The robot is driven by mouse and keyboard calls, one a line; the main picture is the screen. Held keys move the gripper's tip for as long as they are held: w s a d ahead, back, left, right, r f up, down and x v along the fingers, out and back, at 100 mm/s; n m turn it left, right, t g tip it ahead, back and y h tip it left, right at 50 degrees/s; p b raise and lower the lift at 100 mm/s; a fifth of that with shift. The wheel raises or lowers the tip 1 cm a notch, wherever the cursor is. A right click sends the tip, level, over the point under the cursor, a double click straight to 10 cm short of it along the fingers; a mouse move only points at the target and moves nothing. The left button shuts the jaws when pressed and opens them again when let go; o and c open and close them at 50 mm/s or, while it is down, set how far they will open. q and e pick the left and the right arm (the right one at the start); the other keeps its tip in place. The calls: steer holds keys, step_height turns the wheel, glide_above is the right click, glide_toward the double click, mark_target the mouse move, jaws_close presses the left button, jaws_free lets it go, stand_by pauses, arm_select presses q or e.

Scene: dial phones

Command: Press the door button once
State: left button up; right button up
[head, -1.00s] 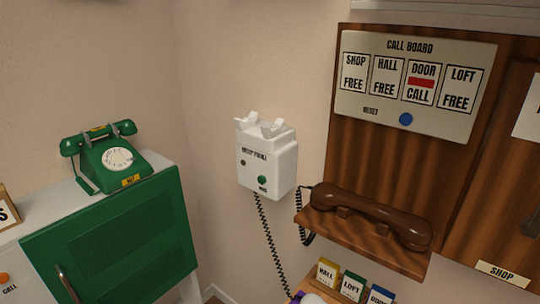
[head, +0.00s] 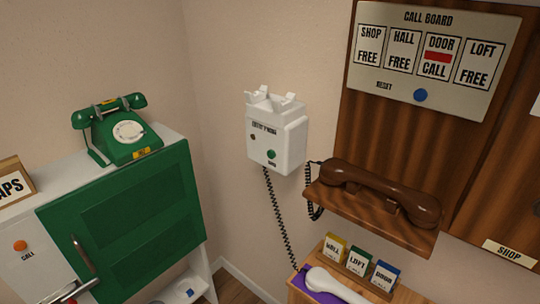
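The white entry phone (head: 276,132) hangs on the wall in the middle of the head view. The phone's cradle on top is empty. A white handset (head: 335,285) lies below on a purple mat (head: 313,280). My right gripper is not in view.
A green dial phone (head: 125,133) stands on the green-doored cabinet (head: 130,225). An orange call button (head: 20,246) is at left. The call board (head: 430,60) shows CALL under DOOR. A brown handset (head: 380,190) rests on a wooden shelf. Space before the entry phone looks clear.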

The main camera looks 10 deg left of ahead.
arm_select(q)
jaws_close()
steer(key=shift+a, duration=0.1)
stand_by(1.0)
